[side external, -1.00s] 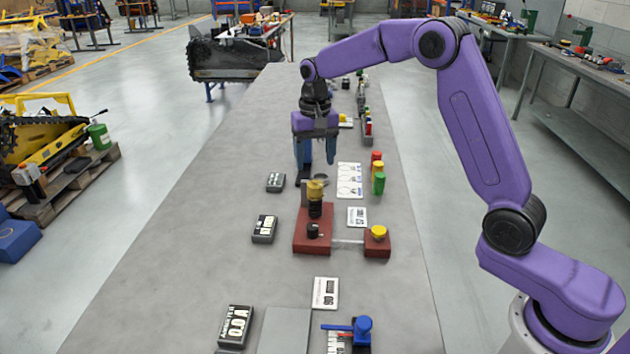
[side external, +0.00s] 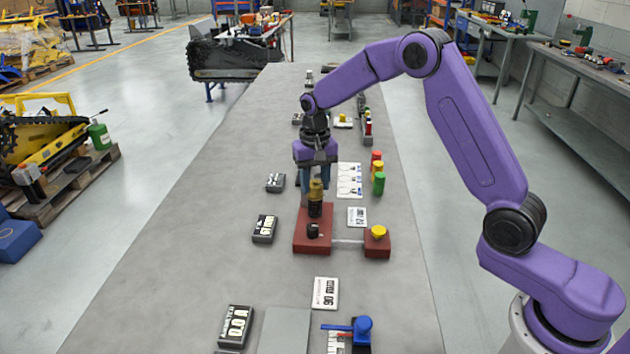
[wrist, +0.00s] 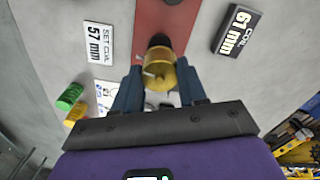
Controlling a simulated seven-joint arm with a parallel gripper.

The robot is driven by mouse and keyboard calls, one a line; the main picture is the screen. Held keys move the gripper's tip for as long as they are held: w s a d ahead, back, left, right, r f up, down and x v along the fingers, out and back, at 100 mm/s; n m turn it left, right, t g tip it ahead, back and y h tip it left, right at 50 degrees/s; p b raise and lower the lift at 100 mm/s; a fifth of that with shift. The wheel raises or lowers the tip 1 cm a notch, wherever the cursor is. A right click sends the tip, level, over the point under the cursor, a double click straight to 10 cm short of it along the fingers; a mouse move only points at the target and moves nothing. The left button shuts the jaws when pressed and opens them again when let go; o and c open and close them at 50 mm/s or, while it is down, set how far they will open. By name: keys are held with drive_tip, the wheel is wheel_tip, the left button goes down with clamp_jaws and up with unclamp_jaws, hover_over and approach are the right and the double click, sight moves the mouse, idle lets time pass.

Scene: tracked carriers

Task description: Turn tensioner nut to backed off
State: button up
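A brass nut (side external: 316,190), which I take as the tensioner nut, tops a black post (side external: 315,209) on a red base (side external: 312,244). My gripper (side external: 317,188) is just behind the nut in the side view, pointing down. In the wrist view the nut (wrist: 160,76) lies between the fingertips of my gripper (wrist: 159,78), with a small pale mark on its left side. The fingers are apart; I cannot tell whether either touches the nut. The nut hides part of the fingers in the side view.
A black knob (side external: 312,230) stands on the red base's front. A rod joins it to a smaller red block with a yellow knob (side external: 378,231). Red, yellow and green cylinders (side external: 378,182) stand right. A dark "61 mm" block (wrist: 237,30) and white "57 mm" card (wrist: 99,43) flank the base.

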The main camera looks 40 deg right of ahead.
sight(315, 184)
drive_tip(key=shift+n, duration=0.8)
drive_tip(key=o, duration=1)
drive_tip(key=shift+o, duration=0.2)
wheel_tip(315, 184, up, 18)
drive_tip(key=shift+f, duration=0.25)
